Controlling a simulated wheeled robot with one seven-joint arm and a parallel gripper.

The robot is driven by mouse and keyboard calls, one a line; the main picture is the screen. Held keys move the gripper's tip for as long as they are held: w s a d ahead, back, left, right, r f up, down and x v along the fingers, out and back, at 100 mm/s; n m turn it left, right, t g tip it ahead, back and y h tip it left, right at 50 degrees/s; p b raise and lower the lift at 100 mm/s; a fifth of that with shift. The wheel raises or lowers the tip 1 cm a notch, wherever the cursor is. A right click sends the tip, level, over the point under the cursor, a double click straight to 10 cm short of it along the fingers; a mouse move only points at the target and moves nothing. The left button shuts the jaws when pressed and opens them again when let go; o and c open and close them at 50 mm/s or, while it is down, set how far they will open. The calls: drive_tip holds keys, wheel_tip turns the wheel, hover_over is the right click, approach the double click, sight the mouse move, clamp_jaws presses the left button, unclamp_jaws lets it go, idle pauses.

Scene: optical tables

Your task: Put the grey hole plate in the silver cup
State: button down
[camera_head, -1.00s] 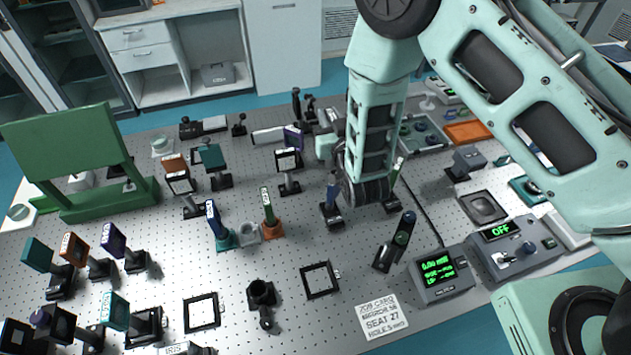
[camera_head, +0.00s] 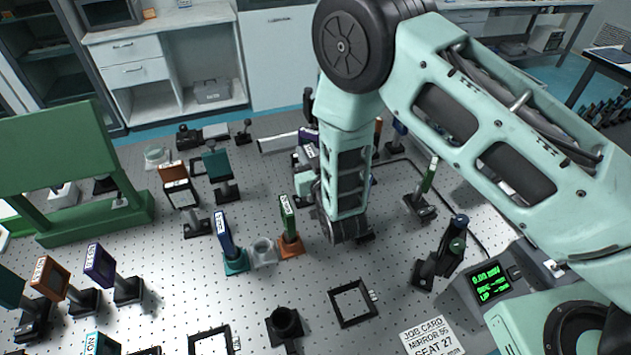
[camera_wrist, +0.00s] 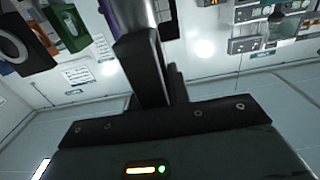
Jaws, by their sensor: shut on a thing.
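The silver cup (camera_head: 264,252) stands empty on the perforated table in the head view, between a teal cup (camera_head: 235,262) holding a blue plate and an orange cup (camera_head: 290,246) holding a green plate. In the wrist view, my gripper (camera_wrist: 155,50) has its dark fingers close together, pointing toward the top edge. A thin grey piece (camera_wrist: 163,12) shows at the fingertips. It seems to be the grey hole plate, but its hole is not clear. In the head view my arm hides most of the gripper, which is behind and right of the silver cup.
Mounted plates stand at the left, with a green board (camera_head: 60,145) behind them. An empty square frame (camera_head: 352,303) and a black round holder (camera_head: 285,322) are in front. A job card (camera_head: 431,338) lies at the front right, near a meter (camera_head: 490,280). Bare table shows around the cups.

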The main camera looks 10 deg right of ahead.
wheel_tip(320, 180, down, 6)
drive_tip(key=shift+r+b, duration=0.1)
drive_tip(key=shift+b, duration=1.05)
drive_tip(key=shift+f, duration=0.2)
drive_tip(key=c, duration=1.3)
unclamp_jaws()
drive_tip(key=shift+s+r, duration=0.1)
drive_tip(key=shift+r, duration=0.1)
